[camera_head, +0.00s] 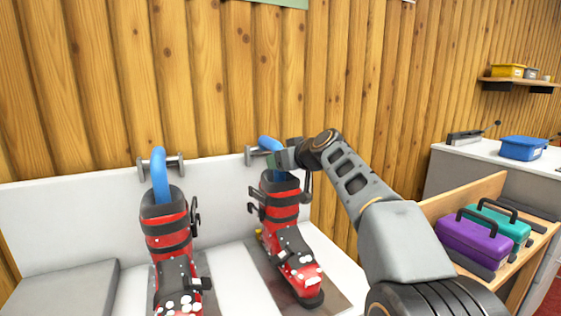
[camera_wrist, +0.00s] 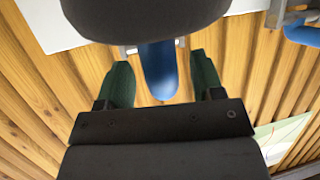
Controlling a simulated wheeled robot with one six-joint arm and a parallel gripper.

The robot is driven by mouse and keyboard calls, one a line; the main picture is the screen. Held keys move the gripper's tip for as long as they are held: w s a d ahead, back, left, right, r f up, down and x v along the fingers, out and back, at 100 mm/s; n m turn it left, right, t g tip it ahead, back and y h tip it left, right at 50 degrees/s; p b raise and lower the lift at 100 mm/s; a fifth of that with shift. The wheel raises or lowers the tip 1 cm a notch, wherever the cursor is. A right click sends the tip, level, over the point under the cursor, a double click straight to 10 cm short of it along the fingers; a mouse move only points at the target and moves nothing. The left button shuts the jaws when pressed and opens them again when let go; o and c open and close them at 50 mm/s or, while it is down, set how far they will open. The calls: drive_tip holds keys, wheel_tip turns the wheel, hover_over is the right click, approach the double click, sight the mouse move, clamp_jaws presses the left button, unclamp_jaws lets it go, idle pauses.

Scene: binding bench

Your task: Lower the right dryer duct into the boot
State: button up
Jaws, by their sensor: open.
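The right dryer duct (camera_head: 268,143) is a blue bent tube at the wall above the right boot (camera_head: 283,212), which is red and black with white specks and stands upright. The duct's lower part meets the dark boot top; whether its end is inside is hidden. My gripper (camera_head: 278,159) is at the duct, just above the boot. In the wrist view the duct (camera_wrist: 158,72) lies between the two spread green fingers of my gripper (camera_wrist: 163,78), with gaps on both sides. A dark rounded shape covers the top of that view.
The left boot (camera_head: 167,235) stands to the left, with its blue duct (camera_head: 159,175) running down into its top. Wall brackets (camera_head: 248,155) are close behind my gripper. A grey cushion (camera_head: 70,290) is at far left. Purple (camera_head: 475,240) and teal (camera_head: 500,230) cases sit at right.

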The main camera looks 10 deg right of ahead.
drive_tip(key=v, duration=1.2)
drive_tip(key=shift+s, duration=0.3)
drive_tip(key=shift+r, duration=0.15)
